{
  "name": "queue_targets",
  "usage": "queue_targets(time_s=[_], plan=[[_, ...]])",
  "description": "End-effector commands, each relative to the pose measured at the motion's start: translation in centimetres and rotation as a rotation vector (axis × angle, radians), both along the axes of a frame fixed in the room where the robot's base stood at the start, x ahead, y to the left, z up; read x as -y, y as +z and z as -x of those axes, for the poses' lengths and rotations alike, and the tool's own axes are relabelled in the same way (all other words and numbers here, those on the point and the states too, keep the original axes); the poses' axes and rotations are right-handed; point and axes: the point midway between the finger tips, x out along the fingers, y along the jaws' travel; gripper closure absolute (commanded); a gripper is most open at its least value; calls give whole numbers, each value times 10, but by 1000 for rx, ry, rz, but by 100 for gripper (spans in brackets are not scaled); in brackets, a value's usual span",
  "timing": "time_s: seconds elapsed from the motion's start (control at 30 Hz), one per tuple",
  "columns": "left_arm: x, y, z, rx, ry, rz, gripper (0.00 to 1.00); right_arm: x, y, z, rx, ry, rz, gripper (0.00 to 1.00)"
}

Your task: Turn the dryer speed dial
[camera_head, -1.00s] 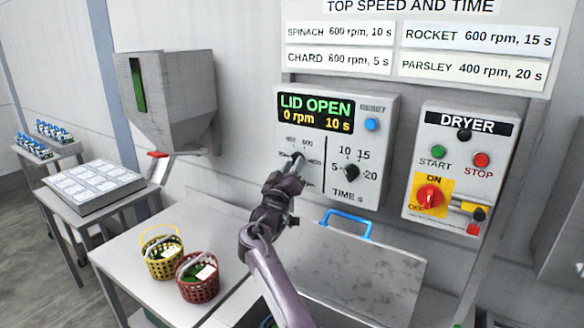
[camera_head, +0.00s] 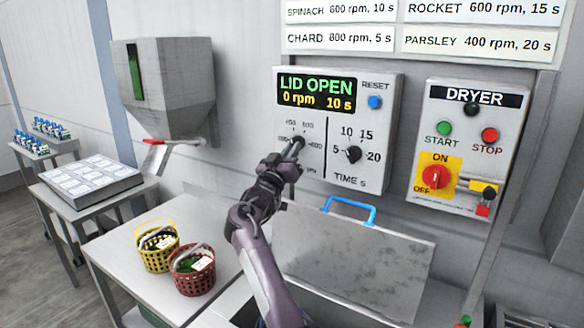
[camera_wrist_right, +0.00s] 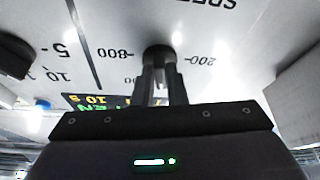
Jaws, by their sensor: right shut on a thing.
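The speed dial (camera_wrist_right: 158,55) is a dark knob on the grey control box (camera_head: 385,130), left of the time dial (camera_head: 354,154). My right gripper (camera_head: 296,146) is at the speed dial; in the right wrist view its fingers (camera_wrist_right: 160,85) are shut on the dial. Scale marks such as 800 and 200 show around it. The gripper hides most of the dial in the head view, so its pointer setting is unclear. The display (camera_head: 316,92) reads LID OPEN, 0 rpm, 10 s. My left gripper is not in view.
The dryer box (camera_head: 460,110) with its start and stop buttons and red ON/OFF switch (camera_head: 435,177) is at the right. A blue handle (camera_head: 350,205) stands up below the control box. Yellow (camera_head: 157,259) and red (camera_head: 192,283) baskets stand on the table at the left.

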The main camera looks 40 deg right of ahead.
Motion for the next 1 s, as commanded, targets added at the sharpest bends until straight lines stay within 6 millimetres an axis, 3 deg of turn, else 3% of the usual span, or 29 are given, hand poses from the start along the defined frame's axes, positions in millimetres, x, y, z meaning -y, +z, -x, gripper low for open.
queue_targets(time_s=[0.03,0.4,0.63,1.0], plan=[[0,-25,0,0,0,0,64,-1,-11,-1,48,1,-14,100],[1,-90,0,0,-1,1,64,-2,-7,-5,379,2,-111,100],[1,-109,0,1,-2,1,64,-3,-3,-7,548,1,-161,100],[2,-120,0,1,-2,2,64,-3,-1,-9,699,2,-206,100]])
